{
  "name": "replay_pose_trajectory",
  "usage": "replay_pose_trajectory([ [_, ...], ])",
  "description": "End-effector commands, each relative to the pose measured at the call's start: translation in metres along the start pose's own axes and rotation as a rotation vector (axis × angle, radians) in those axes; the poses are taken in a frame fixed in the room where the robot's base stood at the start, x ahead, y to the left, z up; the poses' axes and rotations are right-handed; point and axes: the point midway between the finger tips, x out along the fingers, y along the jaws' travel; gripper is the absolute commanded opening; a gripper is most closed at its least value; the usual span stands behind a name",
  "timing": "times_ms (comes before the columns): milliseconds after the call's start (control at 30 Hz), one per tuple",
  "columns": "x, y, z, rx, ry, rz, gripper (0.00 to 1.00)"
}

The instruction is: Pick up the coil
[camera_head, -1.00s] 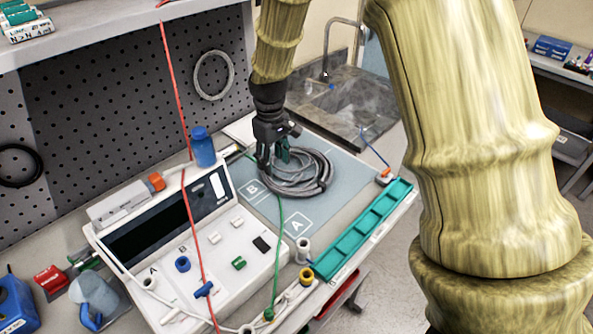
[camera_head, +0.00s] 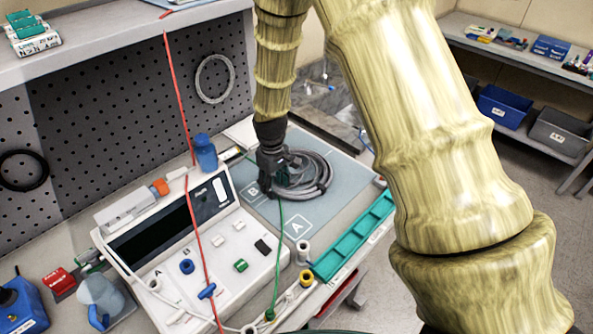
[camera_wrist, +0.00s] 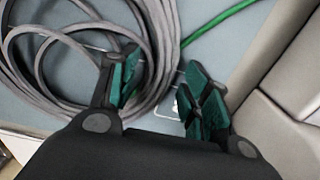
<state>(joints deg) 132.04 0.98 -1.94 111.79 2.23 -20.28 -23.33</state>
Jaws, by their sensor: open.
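My gripper (camera_head: 272,188) is at the left side of the coil in the head view. In the wrist view my gripper (camera_wrist: 160,92) has its green-padded fingers spread apart. The strands on the coil's right side pass beneath and between the fingers. I cannot tell whether a finger touches them. In the head view my wrist hides part of the coil's left side.
A green cable (camera_head: 280,235) runs beside the coil and a red cable (camera_head: 190,200) hangs over the pump. A green tray (camera_head: 352,238) lies along the right edge. A blue bottle (camera_head: 204,152) stands behind.

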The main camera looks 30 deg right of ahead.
Motion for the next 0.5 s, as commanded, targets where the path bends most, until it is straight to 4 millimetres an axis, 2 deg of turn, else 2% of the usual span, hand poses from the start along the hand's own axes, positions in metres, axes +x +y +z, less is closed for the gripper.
replay_pose_trajectory([
  [367, 0.0079, 0.0, 0.0001, 0.0, 0.001, 0.0, 0.47],
  [400, 0.0079, 0.0, 0.0001, 0.0, 0.001, 0.0, 0.46],
  [500, 0.0078, 0.0, 0.0002, 0.0, 0.001, 0.0, 0.27],
])
